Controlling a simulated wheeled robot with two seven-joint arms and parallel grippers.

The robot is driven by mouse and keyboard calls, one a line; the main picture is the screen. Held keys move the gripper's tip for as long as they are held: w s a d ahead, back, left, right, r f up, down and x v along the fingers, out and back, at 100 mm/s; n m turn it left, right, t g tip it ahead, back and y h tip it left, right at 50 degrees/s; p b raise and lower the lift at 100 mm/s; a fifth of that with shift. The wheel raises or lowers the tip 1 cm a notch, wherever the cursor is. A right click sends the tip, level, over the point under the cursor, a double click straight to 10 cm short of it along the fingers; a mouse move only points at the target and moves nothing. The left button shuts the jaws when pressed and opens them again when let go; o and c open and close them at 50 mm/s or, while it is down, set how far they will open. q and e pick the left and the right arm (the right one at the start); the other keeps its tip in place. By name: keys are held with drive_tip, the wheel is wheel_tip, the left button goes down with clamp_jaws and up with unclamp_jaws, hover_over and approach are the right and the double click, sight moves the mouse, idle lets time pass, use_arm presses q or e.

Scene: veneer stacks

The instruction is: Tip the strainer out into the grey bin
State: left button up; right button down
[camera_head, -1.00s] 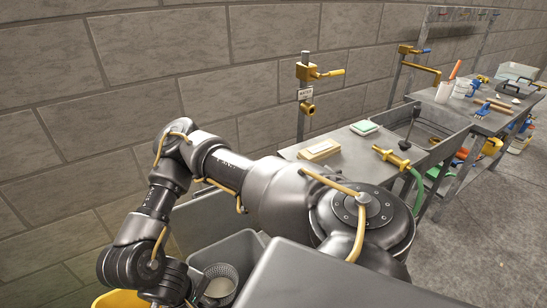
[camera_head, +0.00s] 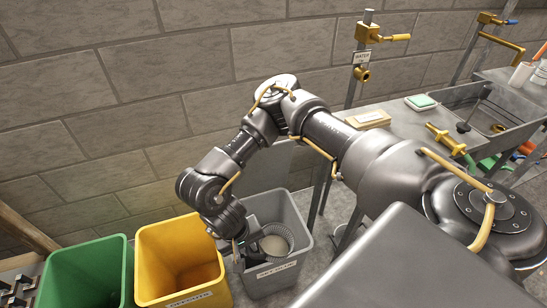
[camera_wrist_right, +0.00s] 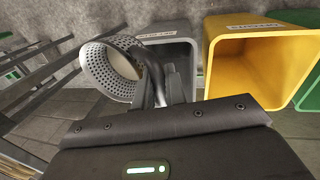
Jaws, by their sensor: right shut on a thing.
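My right gripper (camera_head: 240,248) is shut on the grey perforated strainer (camera_head: 289,233). The strainer is at the mouth of the grey bin (camera_head: 272,281), and its round pale inside faces up toward the head camera. I cannot tell whether the pale area is contents or the bare inside. In the right wrist view, the strainer (camera_wrist_right: 125,47) is left of the gripper fingers (camera_wrist_right: 163,85), its opening facing the lower left. The grey bin (camera_wrist_right: 181,32) shows behind the fingers there. My left gripper is not in view.
A yellow bin (camera_head: 150,262) stands just left of the grey one, with a green bin (camera_head: 88,262) further left. A stone block wall is behind. A metal bench (camera_head: 405,125) with a sink, a wooden block and a green-white block is at right.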

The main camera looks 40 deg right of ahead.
drive_tip(key=w+a+m+g+y+p, duration=0.1)
drive_tip(key=w+a+m, duration=0.4)
drive_tip(key=a+m, duration=0.3)
drive_tip(key=w+a+m+g+y+p, duration=0.1)
drive_tip(key=w+a+m, duration=0.4)
drive_tip(key=a+m, duration=0.25)
drive_tip(key=w+a+m+t+y+p, duration=0.1)
drive_tip(key=w+a+m+t+y, duration=0.25)
drive_tip(key=w+m, duration=1.4)
drive_tip(key=s+d+f+m+t+h+p, duration=0.3)
drive_tip(key=d+f+m, duration=0.6)
drive_tip(key=m, duration=1)
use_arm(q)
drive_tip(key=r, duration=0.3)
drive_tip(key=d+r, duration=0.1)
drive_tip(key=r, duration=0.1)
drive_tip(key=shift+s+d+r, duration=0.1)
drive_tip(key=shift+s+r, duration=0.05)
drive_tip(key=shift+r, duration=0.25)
use_arm(e)
drive_tip(key=s+d+f+m+g+h, duration=0.2)
drive_tip(key=s+d+f+m, duration=0.6)
drive_tip(key=m, duration=0.4)
drive_tip(key=shift+f+g+h, duration=0.35)
drive_tip(key=shift+f+g, duration=0.1)
drive_tip(key=shift+f, duration=0.2)
